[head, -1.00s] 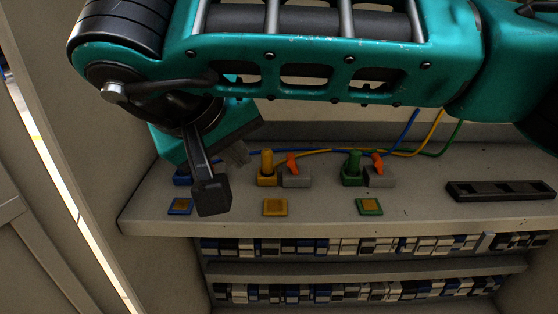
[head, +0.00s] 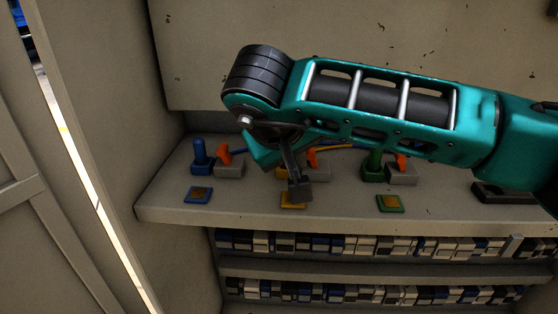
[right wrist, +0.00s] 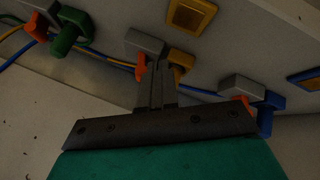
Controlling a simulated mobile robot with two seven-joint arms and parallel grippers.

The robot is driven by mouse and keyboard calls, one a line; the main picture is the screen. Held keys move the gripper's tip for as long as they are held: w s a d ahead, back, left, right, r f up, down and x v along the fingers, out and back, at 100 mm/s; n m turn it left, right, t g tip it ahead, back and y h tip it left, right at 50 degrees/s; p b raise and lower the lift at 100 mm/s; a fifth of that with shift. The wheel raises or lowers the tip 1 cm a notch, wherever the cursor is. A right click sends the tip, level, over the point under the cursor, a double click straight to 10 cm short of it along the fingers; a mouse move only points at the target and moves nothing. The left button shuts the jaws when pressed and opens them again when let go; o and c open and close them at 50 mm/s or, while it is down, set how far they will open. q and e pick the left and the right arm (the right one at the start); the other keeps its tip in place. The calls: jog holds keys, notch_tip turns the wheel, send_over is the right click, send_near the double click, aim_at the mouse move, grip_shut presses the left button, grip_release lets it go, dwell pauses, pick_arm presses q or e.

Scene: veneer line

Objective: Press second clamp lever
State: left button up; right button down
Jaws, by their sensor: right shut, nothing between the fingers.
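The second clamp is the middle one, a grey block (right wrist: 145,43) with an orange lever (head: 312,158), beside a yellow plug (right wrist: 181,60) on the shelf. My right gripper (right wrist: 157,68) is shut and empty. In the right wrist view its fingertips are at this clamp, between the orange lever and the yellow plug. I cannot tell whether they touch the lever. In the head view my wrist hides the fingertips and most of the yellow plug. My left gripper is not in view.
A blue plug (head: 201,155) and its orange-levered clamp (head: 229,169) stand to the left. A green plug (head: 373,165) and its clamp (head: 402,175) stand to the right. Blue, yellow and green pads lie in front. A black slotted tray (head: 500,193) lies far right.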

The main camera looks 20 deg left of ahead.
jog(key=shift+w+d, duration=0.1)
jog(key=shift+w, duration=0.05)
jog(key=shift+d+r, duration=0.1)
jog(key=shift+d, duration=0.05)
dwell(0.4)
